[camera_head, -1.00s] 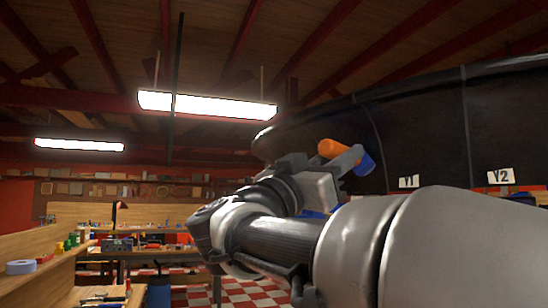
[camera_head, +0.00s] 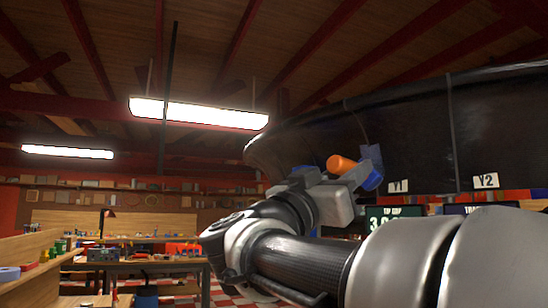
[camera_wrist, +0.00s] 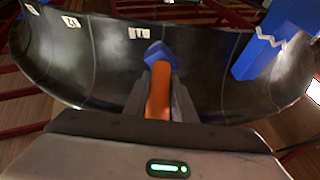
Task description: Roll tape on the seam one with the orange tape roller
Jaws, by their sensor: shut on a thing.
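My gripper (camera_head: 352,178) is shut on the orange tape roller (camera_head: 341,164). In the wrist view the roller's orange handle (camera_wrist: 158,92) stands between the two grey fingers, with its blue head (camera_wrist: 157,52) beyond the fingertips. The black curved duct (camera_head: 410,125) fills the right of the head view, and the duct also spans the wrist view (camera_wrist: 100,65). Thin seam lines run down its wall. Small white labels, one at the left (camera_head: 398,186) and one reading like Y2 (camera_head: 486,181), sit low on it. The roller head overlaps the duct wall in both views; contact cannot be told.
A large blue upright piece (camera_wrist: 268,50) stands at the right of the wrist view. A dark display (camera_head: 395,217) is partly hidden behind my arm. Workbenches (camera_head: 140,266) with tools stand at the left and back, and a ceiling lamp (camera_head: 198,112) hangs above.

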